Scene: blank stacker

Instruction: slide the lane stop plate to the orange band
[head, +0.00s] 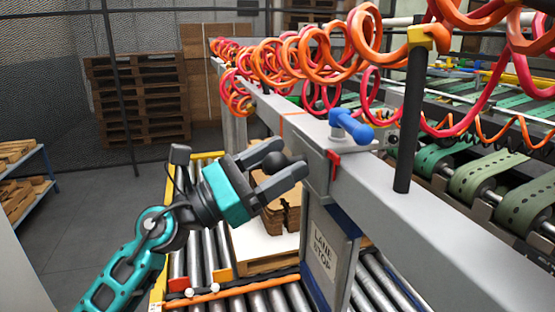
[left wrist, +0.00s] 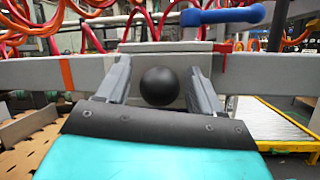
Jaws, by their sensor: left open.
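The lane stop plate (head: 325,255) hangs upright under the grey rail, with a "LANE STOP" label. A carriage on the rail above it carries a blue lever (head: 350,125) and a red pointer (head: 333,162). The orange band (head: 292,113) crosses the rail left of the carriage; it also shows in the left wrist view (left wrist: 66,74). My left gripper (head: 289,157) is open. A black ball knob (left wrist: 160,86) sits between its fingers, with a gap on both sides in the left wrist view. My right gripper is out of view.
Orange and red coiled hoses (head: 300,55) hang along the rail. A dark post (head: 410,120) stands on the rail right of the lever. Below are rollers (head: 195,250) and a stack of brown blanks (head: 285,215). The rail between carriage and band looks clear.

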